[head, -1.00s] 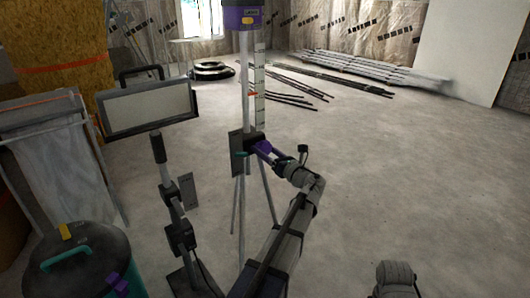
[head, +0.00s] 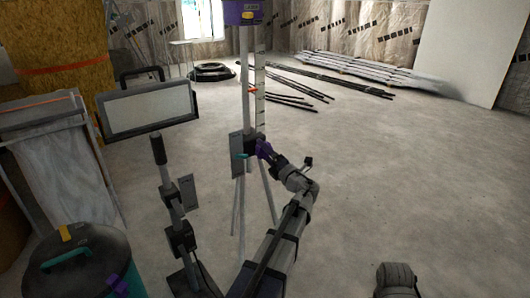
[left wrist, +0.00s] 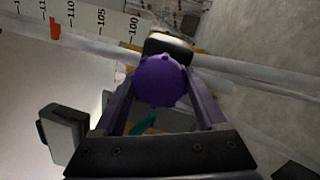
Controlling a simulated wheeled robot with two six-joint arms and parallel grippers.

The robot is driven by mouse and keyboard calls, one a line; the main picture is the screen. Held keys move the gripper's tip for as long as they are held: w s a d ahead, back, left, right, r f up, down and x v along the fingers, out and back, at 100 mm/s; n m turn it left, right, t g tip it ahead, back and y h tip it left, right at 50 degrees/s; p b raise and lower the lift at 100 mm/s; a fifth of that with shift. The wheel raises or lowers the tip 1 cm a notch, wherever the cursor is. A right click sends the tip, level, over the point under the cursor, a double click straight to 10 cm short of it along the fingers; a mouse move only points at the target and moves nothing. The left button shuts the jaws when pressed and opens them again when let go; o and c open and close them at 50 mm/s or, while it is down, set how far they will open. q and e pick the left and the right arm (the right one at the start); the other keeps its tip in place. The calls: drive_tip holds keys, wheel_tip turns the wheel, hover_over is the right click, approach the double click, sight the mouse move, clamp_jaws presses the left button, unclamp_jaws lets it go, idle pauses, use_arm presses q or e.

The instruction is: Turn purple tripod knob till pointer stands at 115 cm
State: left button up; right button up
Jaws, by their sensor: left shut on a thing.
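The purple knob (left wrist: 161,80) sits between the two fingers of my left gripper (left wrist: 160,88), which is shut on it; the gripper also shows at the tripod column (head: 262,149) in the head view. The white scale (left wrist: 100,22) shows marks 100, 105 and 110, with further marks cut off at the top left. The red pointer (left wrist: 55,28) stands a little past 110, between it and the following mark; the exact value is hard to read. The purple laser head (head: 243,13) tops the tripod.
A lamp panel (head: 149,109) stands left of the tripod. A dark lidded bin (head: 80,262) is at the lower left. Dark rods (head: 295,88) and a stack of long profiles (head: 375,70) lie behind. The floor to the right is clear.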

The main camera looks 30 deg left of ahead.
use_arm(q)
drive_tip(key=shift+r+m, duration=0.1)
drive_tip(key=shift+m, duration=1.3)
drive_tip(key=shift+m, duration=0.4)
drive_tip(key=o, duration=1.3)
drive_tip(key=shift+v, duration=3.85)
drive_tip(key=shift+s, duration=0.1)
